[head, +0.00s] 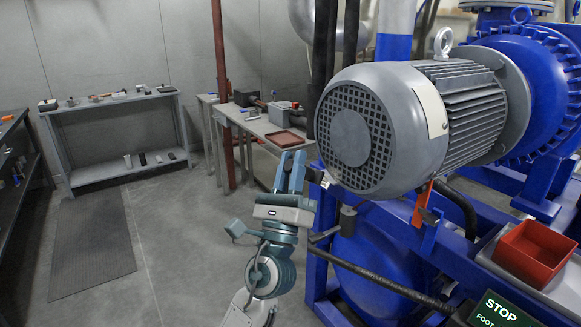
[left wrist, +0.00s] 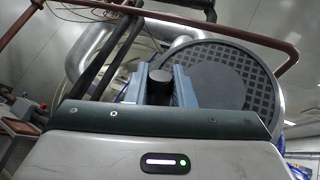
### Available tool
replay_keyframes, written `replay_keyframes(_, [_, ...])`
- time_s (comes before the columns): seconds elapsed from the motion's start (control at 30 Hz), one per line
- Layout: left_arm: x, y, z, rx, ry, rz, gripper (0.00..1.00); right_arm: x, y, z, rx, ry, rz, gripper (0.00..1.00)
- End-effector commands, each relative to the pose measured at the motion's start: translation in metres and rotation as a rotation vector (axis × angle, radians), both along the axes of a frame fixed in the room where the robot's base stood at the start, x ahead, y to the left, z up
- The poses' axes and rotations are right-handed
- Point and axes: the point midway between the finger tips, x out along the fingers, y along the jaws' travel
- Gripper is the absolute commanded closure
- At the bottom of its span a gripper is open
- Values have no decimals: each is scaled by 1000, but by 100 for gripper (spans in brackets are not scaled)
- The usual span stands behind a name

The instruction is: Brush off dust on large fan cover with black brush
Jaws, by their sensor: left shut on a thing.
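The large fan cover (head: 376,116) is a round dark grille with a plain disc in its middle, on the near end of the grey motor. In the left wrist view the fan cover (left wrist: 246,60) fills the upper right, behind my gripper. I cannot make out separate dust on it. My left gripper (head: 290,162) points up, left of the fan cover and apart from it in the picture. It is shut on the black brush (left wrist: 160,77), which shows as a dark rounded end between the fingers. The rest of the brush is hidden. My right gripper is not in view.
The grey motor (head: 468,104) joins a blue pump (head: 541,80) at the right. A red bin (head: 537,254) stands front right. A brown tray (head: 285,139) lies on a side table. A red-brown pipe (head: 220,80) rises behind. Open floor (head: 165,245) lies left.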

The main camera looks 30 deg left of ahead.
Motion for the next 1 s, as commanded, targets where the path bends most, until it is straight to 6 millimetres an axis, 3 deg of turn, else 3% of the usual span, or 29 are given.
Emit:
replay_keyframes(0.8, [13,-6,0,0,0,0,100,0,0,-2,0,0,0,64])
replay_keyframes(1.0, [8,-18,0,-6,1,-2,100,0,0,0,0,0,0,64])
